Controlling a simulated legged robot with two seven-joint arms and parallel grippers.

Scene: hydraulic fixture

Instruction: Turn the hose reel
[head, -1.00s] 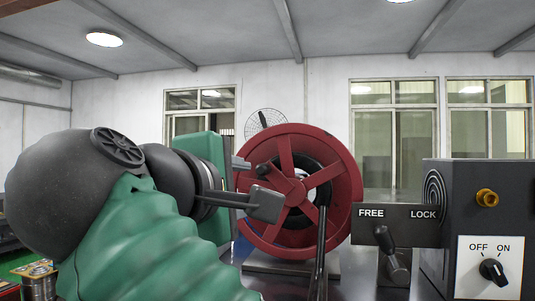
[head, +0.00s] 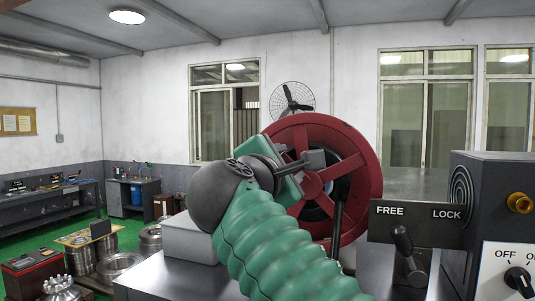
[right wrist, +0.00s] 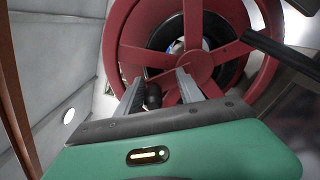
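The red hose reel (head: 370,190) stands on its base on the bench, its spoked face toward me. It fills the top of the right wrist view (right wrist: 125,35). My right gripper (head: 310,165) is in front of the reel's left part and hides some of it. In the right wrist view its two fingers (right wrist: 158,85) are apart, with a dark knob (right wrist: 153,97) between them, nearer the left finger. I cannot tell whether a finger touches the knob. The lever (head: 404,240) under the FREE/LOCK plate (head: 418,222) leans toward FREE. My left gripper is out of view.
A dark control box (head: 480,210) with a brass fitting (head: 519,203) and an OFF/ON knob (head: 519,281) stands at the right, close to the reel. A grey box (head: 188,238) sits on the bench at left. Drums and workbenches stand farther left.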

